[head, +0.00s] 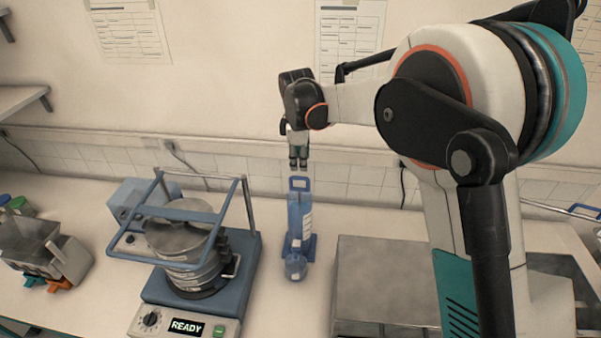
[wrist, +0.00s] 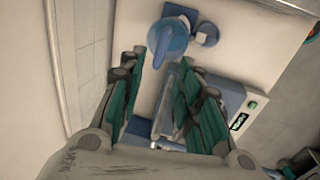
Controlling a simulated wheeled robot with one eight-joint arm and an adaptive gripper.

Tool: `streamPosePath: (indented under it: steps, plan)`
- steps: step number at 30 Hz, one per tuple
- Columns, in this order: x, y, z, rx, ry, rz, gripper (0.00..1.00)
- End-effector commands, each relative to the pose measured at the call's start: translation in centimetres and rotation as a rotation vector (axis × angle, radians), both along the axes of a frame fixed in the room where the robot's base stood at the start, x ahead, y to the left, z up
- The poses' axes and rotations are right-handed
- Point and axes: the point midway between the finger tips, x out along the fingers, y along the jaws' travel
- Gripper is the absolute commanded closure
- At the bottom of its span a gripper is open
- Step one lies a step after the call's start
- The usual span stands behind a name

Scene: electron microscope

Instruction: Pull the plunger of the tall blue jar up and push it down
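The tall blue jar (head: 297,214) stands upright on the bench in the head view, with a pale label on its side. Its plunger handle (head: 300,184), a blue loop, is at the top. My gripper (head: 298,162) points down just above the handle, apart from it. In the wrist view the green-padded fingers of my gripper (wrist: 158,60) are spread with nothing held between them. The round blue top of the jar (wrist: 165,40) shows beyond the fingertips. The plunger's height in the jar is hard to tell.
A small blue bottle (head: 295,266) stands in front of the jar. A blue machine (head: 250,255) with a raised frame and READY display is at the left. A grey metal box (head: 385,275) is at the right. The tiled wall (head: 340,180) is close behind.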

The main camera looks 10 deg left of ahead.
Motion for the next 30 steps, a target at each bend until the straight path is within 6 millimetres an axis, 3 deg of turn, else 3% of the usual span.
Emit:
streamPosePath:
  steps: [6,12,25,30]
  plan:
    - [0.9,0.0,-4.1,0.0,0.0,-0.001,0.69]
    - [1.3,0.1,-6.5,0.0,0.0,-0.001,0.69]
    - [1.5,0.0,-7.5,0.0,-0.001,-0.002,0.69]
    - [1.5,0.0,-7.4,0.0,-0.001,-0.002,1.0]
